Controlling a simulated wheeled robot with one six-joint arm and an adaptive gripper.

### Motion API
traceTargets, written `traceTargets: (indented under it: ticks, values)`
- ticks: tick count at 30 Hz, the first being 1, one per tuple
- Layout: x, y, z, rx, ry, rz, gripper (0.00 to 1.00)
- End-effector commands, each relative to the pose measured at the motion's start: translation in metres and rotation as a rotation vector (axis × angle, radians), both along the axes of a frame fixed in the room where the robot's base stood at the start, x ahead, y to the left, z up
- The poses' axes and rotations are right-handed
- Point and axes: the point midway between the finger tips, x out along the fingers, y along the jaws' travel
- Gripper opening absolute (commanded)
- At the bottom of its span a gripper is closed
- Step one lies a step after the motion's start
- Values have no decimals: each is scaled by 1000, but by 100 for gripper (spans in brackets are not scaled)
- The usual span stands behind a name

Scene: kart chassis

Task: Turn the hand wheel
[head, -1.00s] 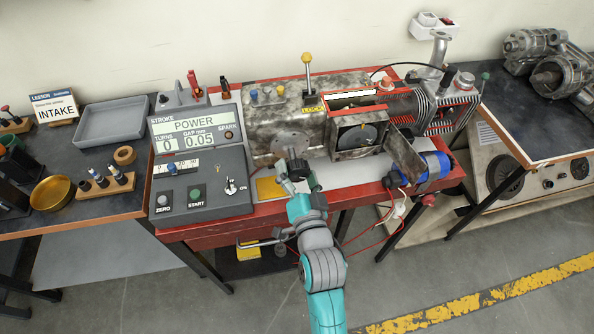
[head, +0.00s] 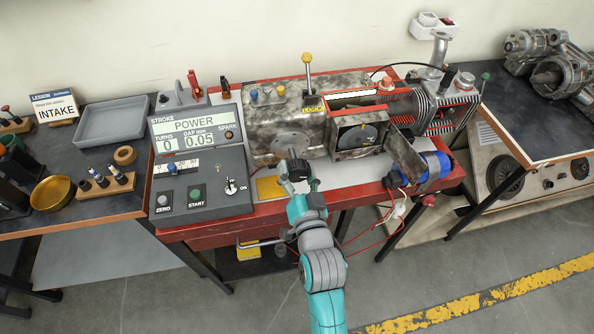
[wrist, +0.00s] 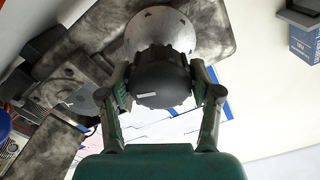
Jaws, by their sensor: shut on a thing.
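The hand wheel is a black, lobed knob (wrist: 160,78) in front of a pale grey round disc (wrist: 165,32) with small holes. In the head view the disc (head: 290,143) sits on the front of the worn metal housing (head: 262,130), and the knob is mostly hidden by my gripper (head: 297,172). In the wrist view my gripper (wrist: 160,88) has one finger on each side of the knob and is shut on it. The console display (head: 190,133) reads POWER, TURNS 0 and GAP 0.05.
The grey console (head: 200,196) stands close left of my gripper. An open box with a dark disc (head: 360,136), a tilted metal plate (head: 406,155) and a blue cylinder (head: 433,172) lie to the right. A yellow-knobbed lever (head: 308,72) rises behind. Open floor lies in front.

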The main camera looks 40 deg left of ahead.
Motion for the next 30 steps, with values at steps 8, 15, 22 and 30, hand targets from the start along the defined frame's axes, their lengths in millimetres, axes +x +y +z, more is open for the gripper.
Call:
traceTargets:
  ticks: [8, 15, 22, 30]
  values:
    - [0, 0, 0, -168, -196, -1, 29]
    - [0, 0, 0, -316, -369, -1, 29]
    - [0, 0, 0, -457, -535, -1, 29]
    - [0, 0, 0, -623, -730, -1, 29]
